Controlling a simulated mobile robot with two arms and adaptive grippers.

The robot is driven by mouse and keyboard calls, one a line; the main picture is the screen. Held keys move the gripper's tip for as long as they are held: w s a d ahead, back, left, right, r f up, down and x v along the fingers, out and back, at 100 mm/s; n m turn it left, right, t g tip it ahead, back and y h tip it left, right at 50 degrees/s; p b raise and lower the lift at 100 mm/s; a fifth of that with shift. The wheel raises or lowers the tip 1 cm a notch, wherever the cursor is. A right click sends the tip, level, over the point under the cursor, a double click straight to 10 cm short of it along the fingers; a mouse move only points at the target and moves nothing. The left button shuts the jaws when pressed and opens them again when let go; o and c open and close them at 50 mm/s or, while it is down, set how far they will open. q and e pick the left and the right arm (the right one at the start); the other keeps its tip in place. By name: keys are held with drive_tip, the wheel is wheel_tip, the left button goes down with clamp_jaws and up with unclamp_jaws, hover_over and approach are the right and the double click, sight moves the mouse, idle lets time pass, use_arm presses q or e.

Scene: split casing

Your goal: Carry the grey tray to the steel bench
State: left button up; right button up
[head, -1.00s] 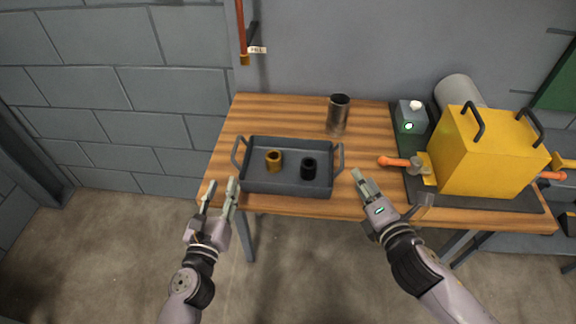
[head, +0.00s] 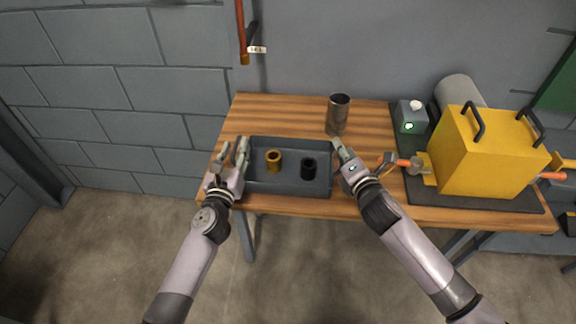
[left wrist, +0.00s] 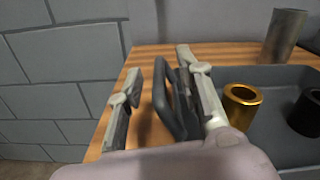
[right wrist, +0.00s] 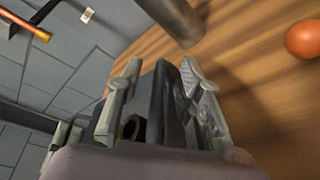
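The grey tray (head: 290,191) sits on the wooden bench near its front edge. It holds a brass bushing (head: 274,160) and a black bushing (head: 308,170), both standing upright. My left gripper (head: 232,150) is open at the tray's left end; the left wrist view shows the left handle (left wrist: 168,105) between its fingers, with a gap. My right gripper (head: 362,156) is at the right end, its fingers apart on either side of dark tray parts (right wrist: 160,95) in the right wrist view. The right handle is mostly hidden in the head view. I cannot identify a steel bench.
A metal cup (head: 338,114) stands behind the tray's right end. A red pipe (head: 240,30) hangs on the wall.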

use_arm(q)
drive_tip(key=shift+c, duration=0.3)
use_arm(e)
drive_tip(key=shift+c, duration=0.3)
use_arm(q)
clamp_jaws()
use_arm(e)
clamp_jaws()
drive_tip(key=shift+r, duration=0.1)
